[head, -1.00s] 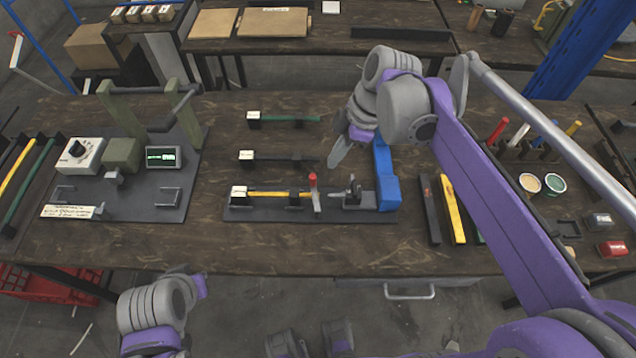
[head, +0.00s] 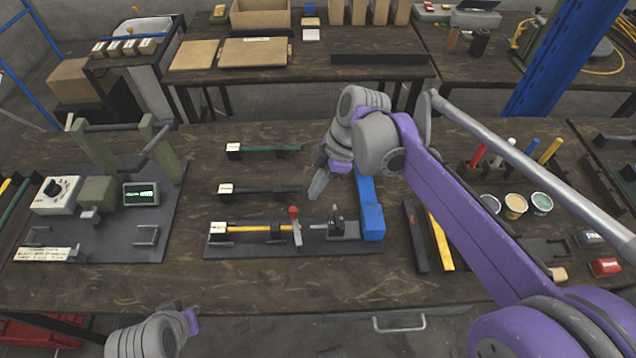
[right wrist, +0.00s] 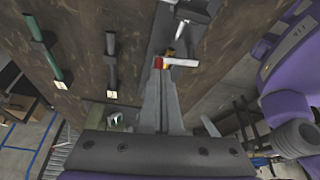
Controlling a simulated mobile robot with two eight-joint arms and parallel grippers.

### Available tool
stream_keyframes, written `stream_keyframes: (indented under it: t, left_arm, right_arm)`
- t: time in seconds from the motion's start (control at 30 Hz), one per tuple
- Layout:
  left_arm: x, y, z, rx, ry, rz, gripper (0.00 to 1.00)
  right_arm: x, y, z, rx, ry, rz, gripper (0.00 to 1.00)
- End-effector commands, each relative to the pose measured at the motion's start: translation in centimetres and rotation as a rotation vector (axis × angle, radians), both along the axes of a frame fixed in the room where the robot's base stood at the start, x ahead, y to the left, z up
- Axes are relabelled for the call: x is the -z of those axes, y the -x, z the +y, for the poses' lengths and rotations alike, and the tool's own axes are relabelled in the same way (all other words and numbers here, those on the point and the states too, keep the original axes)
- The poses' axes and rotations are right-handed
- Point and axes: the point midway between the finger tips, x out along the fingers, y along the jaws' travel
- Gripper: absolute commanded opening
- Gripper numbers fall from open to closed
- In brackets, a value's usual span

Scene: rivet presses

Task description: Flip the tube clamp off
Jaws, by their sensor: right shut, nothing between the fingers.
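The tube fixture (head: 370,247) is a dark plate on the bench in the head view, with a yellow tube (head: 250,228) lying along it. The tube clamp (head: 296,229) has a red-tipped lever that looks upright near the tube's right end. In the right wrist view the clamp's red tip (right wrist: 158,62) and pale lever show just beyond my fingertips. My right gripper (head: 317,185) is shut and empty, pointing down just behind and right of the red tip. Contact cannot be told. My left arm shows at the bottom left; its fingers are not visible.
A blue block (head: 372,222) stands at the fixture's right end. Green (head: 268,149) and black (head: 262,190) tubes lie behind it. A press panel with a display (head: 141,194) is at left. Black and yellow bars (head: 440,240) lie at right. Bare bench lies in front.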

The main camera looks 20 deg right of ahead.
Motion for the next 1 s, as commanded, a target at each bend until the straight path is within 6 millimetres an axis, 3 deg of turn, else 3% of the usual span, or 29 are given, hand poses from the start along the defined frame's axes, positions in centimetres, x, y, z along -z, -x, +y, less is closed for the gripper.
stream_keyframes:
  t: [0.2, 0.4, 1.0]
  left_arm:
    - [0.5, 0.1, 0.0, 0.000, 0.000, 0.002, 0.00]
    - [0.6, 0.1, 0.0, 0.000, 0.000, 0.002, 0.00]
    - [0.6, 0.1, 0.0, 0.000, 0.000, 0.002, 0.00]
  right_arm:
    - [3.7, -0.1, 1.5, -0.001, 0.000, 0.001, 0.00]
    - [5.5, -0.2, 2.2, 0.000, 0.000, 0.001, 0.00]
    - [5.7, -0.3, 2.4, -0.023, 0.000, 0.001, 0.00]
